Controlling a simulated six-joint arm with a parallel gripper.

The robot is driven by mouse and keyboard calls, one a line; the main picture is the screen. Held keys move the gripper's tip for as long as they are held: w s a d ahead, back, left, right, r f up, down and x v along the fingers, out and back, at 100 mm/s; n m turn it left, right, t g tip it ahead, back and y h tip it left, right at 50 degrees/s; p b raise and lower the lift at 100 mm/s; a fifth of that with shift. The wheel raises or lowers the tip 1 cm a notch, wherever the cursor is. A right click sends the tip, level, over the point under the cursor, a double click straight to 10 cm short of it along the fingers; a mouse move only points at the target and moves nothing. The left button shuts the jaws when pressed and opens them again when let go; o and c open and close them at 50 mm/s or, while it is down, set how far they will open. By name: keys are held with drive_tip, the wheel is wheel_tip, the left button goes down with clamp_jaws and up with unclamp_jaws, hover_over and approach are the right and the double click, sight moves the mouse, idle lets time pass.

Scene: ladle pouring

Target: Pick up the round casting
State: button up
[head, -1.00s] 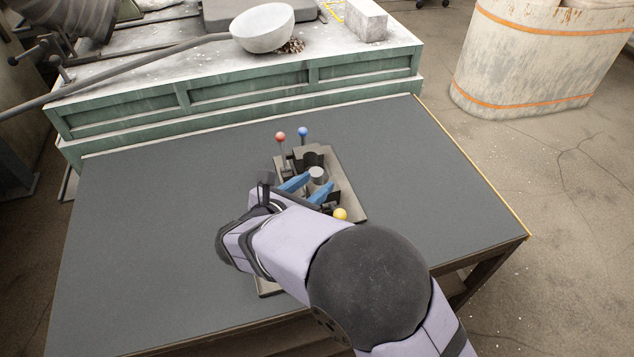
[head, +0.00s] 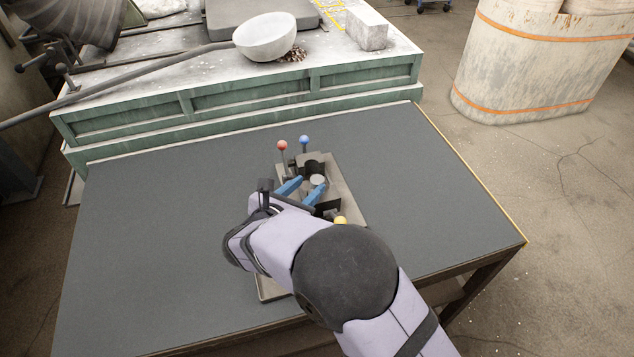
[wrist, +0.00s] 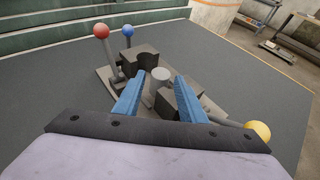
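The round casting (head: 318,180) is a short grey cylinder. It stands upright in the middle of a grey fixture (head: 349,208), among dark blocks. In the wrist view the casting (wrist: 160,75) shows between the tips of my two blue fingers. My gripper (head: 312,183) is open, with its fingers on either side of the casting. In the wrist view my gripper (wrist: 159,78) shows a gap between each finger and the casting. The casting's lower part is partly hidden by the fixture and fingers.
The fixture has levers with a red ball (head: 282,145), a blue ball (head: 304,139) and a yellow ball (head: 340,220) close around my gripper. The dark table (head: 160,230) is clear on both sides. A green bench with a white bowl (head: 264,37) stands behind.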

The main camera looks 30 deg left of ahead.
sight(316, 183)
drive_tip(key=shift+w+d+f+p, duration=0.1)
drive_tip(key=shift+w+f+p, duration=0.15)
drive_tip(key=shift+w+f, duration=0.35)
drive_tip(key=shift+w+d+f+p, duration=0.1)
drive_tip(key=shift+w+f+p, duration=0.2)
drive_tip(key=shift+w, duration=0.5)
drive_tip(key=shift+d, duration=0.15)
drive_tip(key=c, duration=0.9)
